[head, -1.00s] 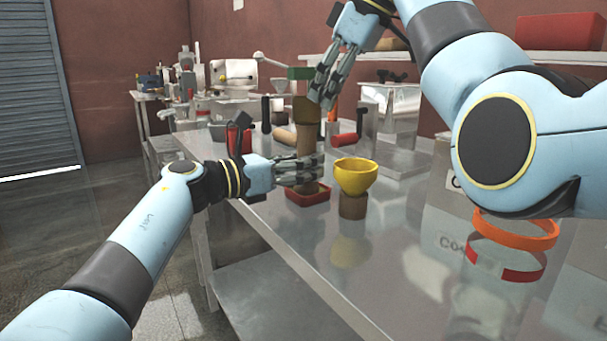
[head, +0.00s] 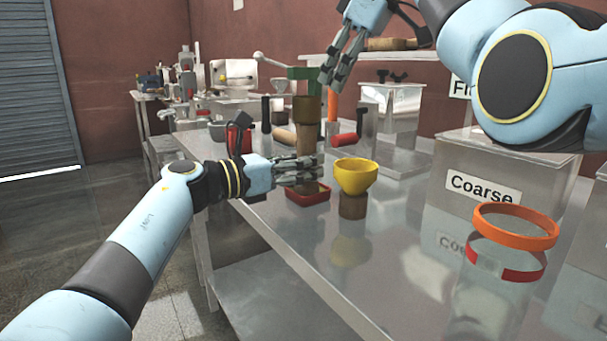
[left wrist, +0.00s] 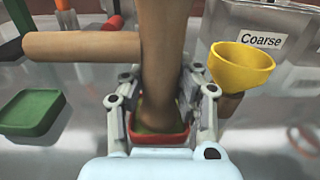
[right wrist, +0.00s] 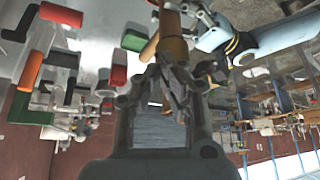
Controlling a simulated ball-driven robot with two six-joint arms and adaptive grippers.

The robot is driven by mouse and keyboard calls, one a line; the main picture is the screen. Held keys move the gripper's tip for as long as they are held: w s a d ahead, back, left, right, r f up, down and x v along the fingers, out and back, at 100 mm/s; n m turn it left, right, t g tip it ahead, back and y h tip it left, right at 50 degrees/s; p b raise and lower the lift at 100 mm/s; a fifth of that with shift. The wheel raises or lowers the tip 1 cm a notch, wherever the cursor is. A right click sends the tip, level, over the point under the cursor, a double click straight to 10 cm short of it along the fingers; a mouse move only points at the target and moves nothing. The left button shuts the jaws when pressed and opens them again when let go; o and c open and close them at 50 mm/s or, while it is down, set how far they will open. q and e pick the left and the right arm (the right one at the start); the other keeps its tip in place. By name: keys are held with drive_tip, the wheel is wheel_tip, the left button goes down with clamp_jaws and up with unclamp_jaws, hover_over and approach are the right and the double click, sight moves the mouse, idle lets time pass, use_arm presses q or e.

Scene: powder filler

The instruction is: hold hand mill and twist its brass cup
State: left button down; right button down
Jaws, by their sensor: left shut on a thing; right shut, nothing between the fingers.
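The hand mill (head: 306,141) stands upright, with a wooden body and a brownish brass cup (head: 307,108) near its top. The wooden body also fills the middle of the left wrist view (left wrist: 165,50). My left gripper (head: 318,172) is shut around the lower body, with a finger on each side, just above a small red tray (head: 305,196). My right gripper (head: 334,79) is shut and empty, above and to the right of the brass cup. In the right wrist view, the mill shows beyond its fingertips (right wrist: 166,66). Whether they touch the mill cannot be told.
A yellow funnel (head: 355,175) on a brown base stands right of the mill. Tools with dark and red handles stand behind.

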sight(318, 117)
drive_tip(key=shift+f, duration=1.25)
drive_tip(key=shift+a, duration=0.15)
drive_tip(key=shift+s, duration=0.25)
drive_tip(key=shift+s+a, duration=0.35)
drive_tip(key=shift+s, duration=0.45)
drive_tip(key=shift+s+a, duration=0.2)
drive_tip(key=shift+s, duration=0.05)
drive_tip(key=shift+s+a, duration=0.15)
drive_tip(key=shift+s, duration=0.05)
